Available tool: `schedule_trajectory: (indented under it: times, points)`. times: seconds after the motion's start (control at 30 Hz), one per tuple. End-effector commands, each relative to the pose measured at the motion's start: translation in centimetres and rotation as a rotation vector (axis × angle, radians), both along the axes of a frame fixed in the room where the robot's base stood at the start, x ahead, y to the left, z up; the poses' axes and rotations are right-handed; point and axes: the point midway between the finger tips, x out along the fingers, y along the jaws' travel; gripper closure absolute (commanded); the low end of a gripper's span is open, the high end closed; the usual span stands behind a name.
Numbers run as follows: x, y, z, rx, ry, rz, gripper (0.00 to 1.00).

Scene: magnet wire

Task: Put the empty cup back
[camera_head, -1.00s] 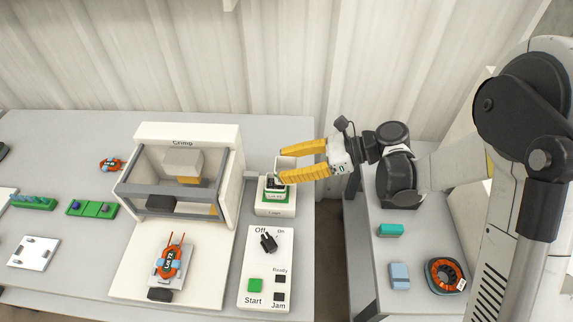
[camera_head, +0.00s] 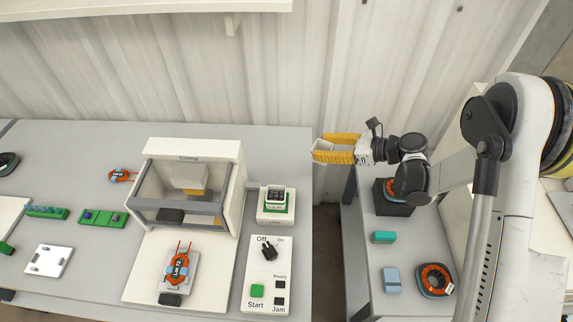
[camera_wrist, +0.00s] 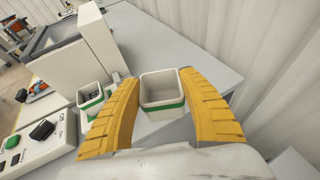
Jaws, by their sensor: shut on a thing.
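My gripper (camera_head: 318,149) is shut on an empty cup (camera_wrist: 163,91), which is white with a green band. In the wrist view the cup sits between the yellow fingertips, and its open top shows a bare inside. In the head view the gripper hangs over the gap between the two tables, and the cup is mostly hidden by the fingers. A second cup (camera_head: 276,194), white and green with dark pieces inside, stands in the white holder (camera_head: 275,217) right of the crimp machine. This second cup also shows in the wrist view (camera_wrist: 91,96).
The crimp machine (camera_head: 190,180) has an orange coil (camera_head: 178,268) before it. A switch panel (camera_head: 266,272) stands beside it. The right table has a dark block (camera_head: 395,208), a teal block (camera_head: 384,237), a blue block (camera_head: 392,280) and another coil (camera_head: 435,279).

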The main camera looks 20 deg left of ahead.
Motion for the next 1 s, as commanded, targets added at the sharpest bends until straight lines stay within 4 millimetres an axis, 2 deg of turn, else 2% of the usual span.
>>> schedule_trajectory:
  times: [0.07, 0.3, 0.5, 0.67, 0.9, 1.0]
  points:
    - [0.1, 1.1, -1.0, 0.000, 0.001, -0.004, 0.82]
    - [-0.5, 7.1, -4.9, 0.000, 0.000, 0.000, 0.82]
    - [-0.8, 10.5, -6.7, 0.001, 0.001, -0.004, 0.82]
    - [-0.8, 11.2, -7.3, 0.000, 0.000, -0.004, 0.82]
    - [-0.7, 11.2, -10.8, 0.000, 0.000, -0.004, 0.82]
    - [-0.8, 11.1, -11.1, 0.000, 0.000, -0.004, 0.82]
